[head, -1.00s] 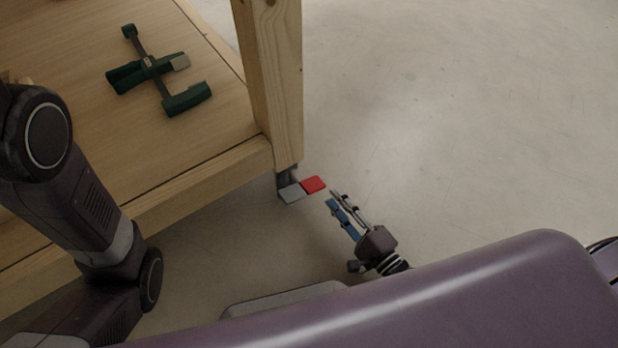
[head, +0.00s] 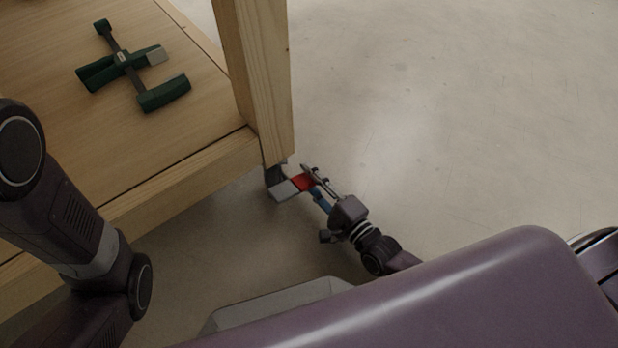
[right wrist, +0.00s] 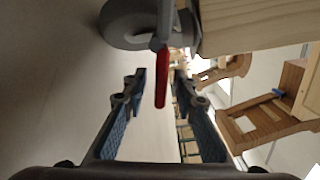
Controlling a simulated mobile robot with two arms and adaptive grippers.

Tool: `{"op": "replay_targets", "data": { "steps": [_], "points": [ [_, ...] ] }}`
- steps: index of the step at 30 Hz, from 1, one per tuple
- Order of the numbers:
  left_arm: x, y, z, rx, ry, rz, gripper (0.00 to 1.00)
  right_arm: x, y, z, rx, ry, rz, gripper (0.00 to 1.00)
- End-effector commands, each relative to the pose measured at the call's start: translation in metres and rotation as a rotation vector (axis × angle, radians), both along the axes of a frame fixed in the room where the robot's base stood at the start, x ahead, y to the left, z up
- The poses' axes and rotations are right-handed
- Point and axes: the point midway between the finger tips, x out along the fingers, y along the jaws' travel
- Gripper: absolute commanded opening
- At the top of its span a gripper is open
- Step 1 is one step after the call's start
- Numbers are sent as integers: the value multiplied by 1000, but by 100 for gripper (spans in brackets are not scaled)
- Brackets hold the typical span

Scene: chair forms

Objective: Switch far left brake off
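The caster brake shows as a red tab (head: 302,182) beside a grey tab (head: 284,191), low at the foot of the wooden table leg (head: 258,80). In the right wrist view the red tab (right wrist: 161,80) is seen edge-on, next to the grey caster wheel (right wrist: 130,22). My right gripper (head: 312,183) is open, its tips at the red tab. In the right wrist view the red tab reaches into the gap between the open fingers (right wrist: 160,92), with space visible on both sides. My left arm shows at the left of the head view; its gripper is out of view.
The wooden workbench (head: 190,165) carries a green and grey clamp (head: 132,65) on its surface. Open floor (head: 430,120) lies to the right of the leg. Wooden chair parts (right wrist: 265,120) stand farther off in the right wrist view.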

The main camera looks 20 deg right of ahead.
Motion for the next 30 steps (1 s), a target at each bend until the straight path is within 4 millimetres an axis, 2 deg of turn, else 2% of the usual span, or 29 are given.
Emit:
{"op": "replay_targets", "data": {
  "steps": [4, 11, 20, 30],
  "points": [
    [0, 0, 0, 0, -1, 0, 40, 0, 0, 1, 0, 0, 0, 25],
    [0, 0, 0, 1, -1, 0, 40, 0, 0, 0, 0, 0, 0, 0],
    [0, 0, 3, 1, 0, 0, 40, 0, 0, 1, -8, -3, 0, 0],
    [0, 0, 29, 0, 0, 0, 40, -1, 0, 13, -150, -53, 0, 0]
  ]
}}
